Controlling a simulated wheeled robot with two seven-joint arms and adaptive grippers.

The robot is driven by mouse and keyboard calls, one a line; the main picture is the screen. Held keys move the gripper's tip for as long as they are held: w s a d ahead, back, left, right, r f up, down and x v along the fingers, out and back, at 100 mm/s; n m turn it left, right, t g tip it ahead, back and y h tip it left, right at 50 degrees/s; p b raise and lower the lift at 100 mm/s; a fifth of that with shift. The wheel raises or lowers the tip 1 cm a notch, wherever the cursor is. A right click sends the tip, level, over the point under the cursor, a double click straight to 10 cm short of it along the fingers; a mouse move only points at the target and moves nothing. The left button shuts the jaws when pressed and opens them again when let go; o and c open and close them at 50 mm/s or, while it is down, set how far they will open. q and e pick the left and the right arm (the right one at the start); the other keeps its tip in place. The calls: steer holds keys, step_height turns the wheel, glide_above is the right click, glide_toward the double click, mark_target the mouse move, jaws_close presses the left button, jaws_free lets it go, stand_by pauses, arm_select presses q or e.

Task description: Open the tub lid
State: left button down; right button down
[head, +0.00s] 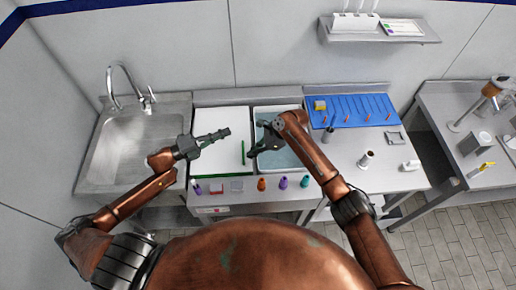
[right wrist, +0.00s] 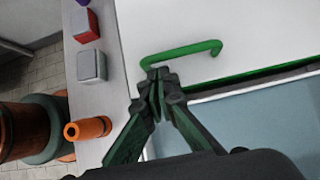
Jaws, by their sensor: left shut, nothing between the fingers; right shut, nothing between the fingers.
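The tub's flat white lid (head: 215,160) has a green edge and a green bar handle (head: 243,152) near its right side. To its right is a pale blue recessed area (head: 285,158); I cannot tell its depth. In the right wrist view the handle (right wrist: 185,51) arches over the white lid (right wrist: 250,40). My right gripper (head: 251,153) is shut and empty; its fingertips (right wrist: 161,76) are close beside one end of the handle, and contact is unclear. My left gripper (head: 226,132) is shut and empty above the white lid.
Small bottles and blocks line the front edge, including an orange bottle (head: 261,184) and a red block (head: 216,188). A sink (head: 130,150) is at left. A blue mat (head: 350,108) with tools lies at back right. A shelf (head: 380,36) hangs above.

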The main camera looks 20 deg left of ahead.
steer(key=shift+x, duration=1)
steer(key=shift+r, duration=0.1)
steer(key=shift+a+r, duration=0.15)
steer(key=shift+r, duration=0.6)
arm_select(q)
steer(key=c, duration=2.3)
jaws_free()
